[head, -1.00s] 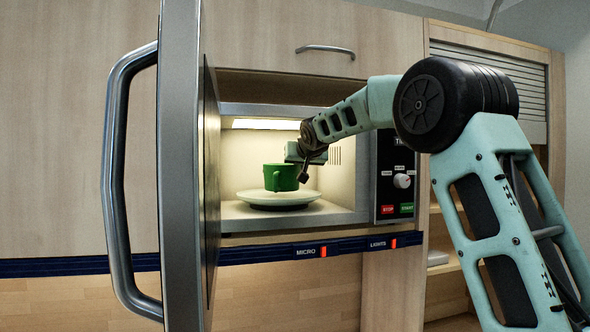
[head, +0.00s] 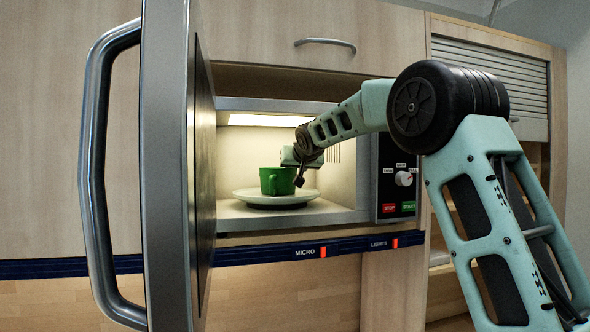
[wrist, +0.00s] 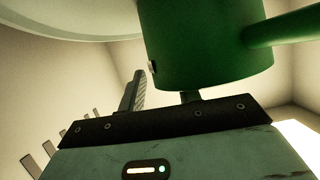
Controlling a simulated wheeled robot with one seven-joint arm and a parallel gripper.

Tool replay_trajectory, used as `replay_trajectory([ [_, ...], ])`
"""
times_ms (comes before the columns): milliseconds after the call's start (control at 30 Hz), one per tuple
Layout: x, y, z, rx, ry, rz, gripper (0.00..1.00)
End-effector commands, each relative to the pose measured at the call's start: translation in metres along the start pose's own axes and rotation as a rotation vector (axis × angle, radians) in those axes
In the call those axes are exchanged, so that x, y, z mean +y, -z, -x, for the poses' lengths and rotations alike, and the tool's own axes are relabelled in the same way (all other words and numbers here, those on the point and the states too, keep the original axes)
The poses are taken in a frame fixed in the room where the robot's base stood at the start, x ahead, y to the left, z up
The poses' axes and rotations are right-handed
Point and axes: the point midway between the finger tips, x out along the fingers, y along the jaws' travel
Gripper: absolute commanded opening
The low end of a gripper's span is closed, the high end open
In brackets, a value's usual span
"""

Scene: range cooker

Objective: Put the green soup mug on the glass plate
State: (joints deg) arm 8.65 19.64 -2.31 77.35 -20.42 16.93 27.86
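The green soup mug (head: 275,181) is upright on the pale glass plate (head: 303,196) inside the open microwave. In the head view it appears to rest there, with its handle towards the camera. My gripper (head: 299,178) is close at the mug's right side, its fingers partly hidden. In the wrist view the mug (wrist: 205,45) fills the top and the plate's edge (wrist: 60,20) shows at upper left. My gripper's fingers (wrist: 163,88) look spread. A small gap shows between the left finger and the mug; the other finger is mostly hidden by it.
The microwave door (head: 166,170) stands open at the left, with a large handle (head: 92,160). The cavity wall and control panel (head: 397,185) are close to my arm on the right. A dark blue rail (head: 280,254) runs below.

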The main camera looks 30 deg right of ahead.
Motion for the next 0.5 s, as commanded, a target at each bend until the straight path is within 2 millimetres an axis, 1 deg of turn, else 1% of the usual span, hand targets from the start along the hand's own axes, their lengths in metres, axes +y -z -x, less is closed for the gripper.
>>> replay_trajectory([
  [267, 0.000, 0.001, 0.003, 0.002, 0.001, 0.000, 0.34],
  [367, 0.000, 0.000, 0.015, 0.004, 0.001, -0.001, 0.34],
  [500, 0.000, -0.002, 0.043, 0.005, 0.002, -0.001, 0.34],
])
